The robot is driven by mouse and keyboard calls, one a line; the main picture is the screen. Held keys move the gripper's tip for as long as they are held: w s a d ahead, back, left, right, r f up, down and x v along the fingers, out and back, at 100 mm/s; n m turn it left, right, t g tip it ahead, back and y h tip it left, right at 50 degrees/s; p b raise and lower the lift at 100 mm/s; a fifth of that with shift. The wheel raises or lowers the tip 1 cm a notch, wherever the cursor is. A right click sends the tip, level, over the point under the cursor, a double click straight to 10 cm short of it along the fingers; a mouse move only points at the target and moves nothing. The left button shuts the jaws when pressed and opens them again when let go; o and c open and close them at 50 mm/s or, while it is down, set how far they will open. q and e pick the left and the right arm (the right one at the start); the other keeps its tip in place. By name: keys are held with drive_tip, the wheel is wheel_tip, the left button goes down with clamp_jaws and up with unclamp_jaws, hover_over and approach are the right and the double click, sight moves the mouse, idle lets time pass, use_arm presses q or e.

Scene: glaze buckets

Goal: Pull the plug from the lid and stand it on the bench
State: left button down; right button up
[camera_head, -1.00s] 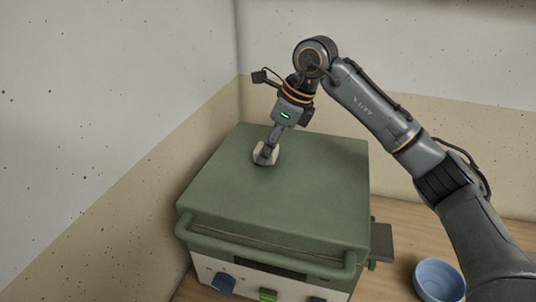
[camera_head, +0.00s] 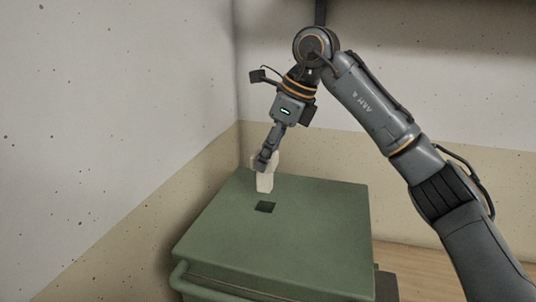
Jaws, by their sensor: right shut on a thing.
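The plug (camera_head: 265,182) is a pale cream, tapered block. My right gripper (camera_head: 264,162) is shut on its upper part and holds it upright above the lid. The lid (camera_head: 310,235) is the green top of a box-like unit, with a dark square hole (camera_head: 265,207) in it. The plug is clear of this hole, just behind it in the picture. The gripper's fingers hide part of the plug's top. The bench (camera_head: 420,262) is a wooden surface showing to the right of the unit. My left gripper is not in view.
Walls close in behind and to the left of the green unit. A green handle rail (camera_head: 190,287) runs along the unit's front edge. A dark ledge (camera_head: 386,284) juts from its right side. Bare bench shows partly behind my right arm.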

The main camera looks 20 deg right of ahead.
drive_tip(key=shift+r+p, duration=3.9)
drive_tip(key=shift+r, duration=0.35)
